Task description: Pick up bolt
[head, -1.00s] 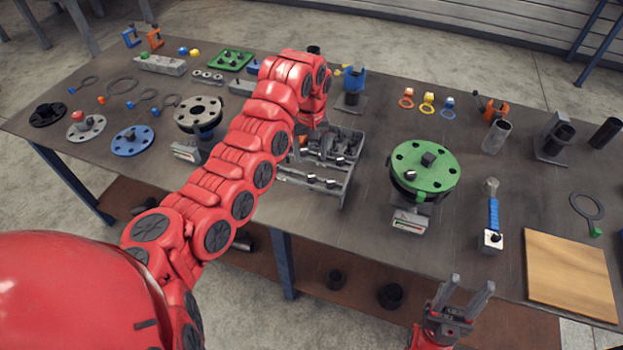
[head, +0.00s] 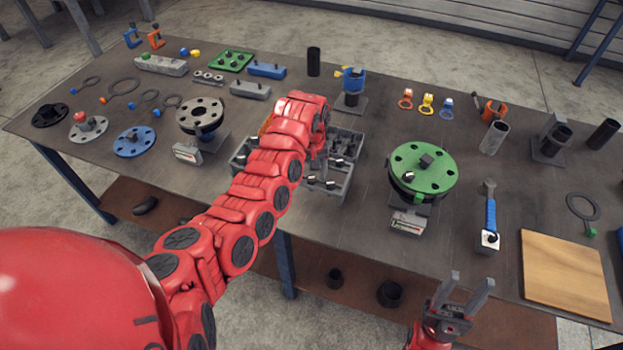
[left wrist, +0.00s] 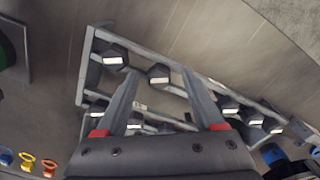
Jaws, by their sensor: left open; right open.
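A grey divided bin (head: 345,185) on the table holds several dark bolts with pale-marked heads. In the head view two bolts lie near its front, one of them here (head: 330,185). My left gripper (left wrist: 160,80) is open over the bin in the left wrist view, its fingers pointing down into it. One bolt (left wrist: 160,74) shows between the fingertips, and another bolt (left wrist: 114,55) is just left of the left finger. In the head view my left arm hides part of the bin. My right gripper (head: 465,295) is open and empty by the table's front edge.
A green flange (head: 422,170) on a stand is right of the bin. A grey flange (head: 200,112) on a stand is to the left. A blue-handled tool (head: 490,215) and a wooden board (head: 567,275) lie at the right.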

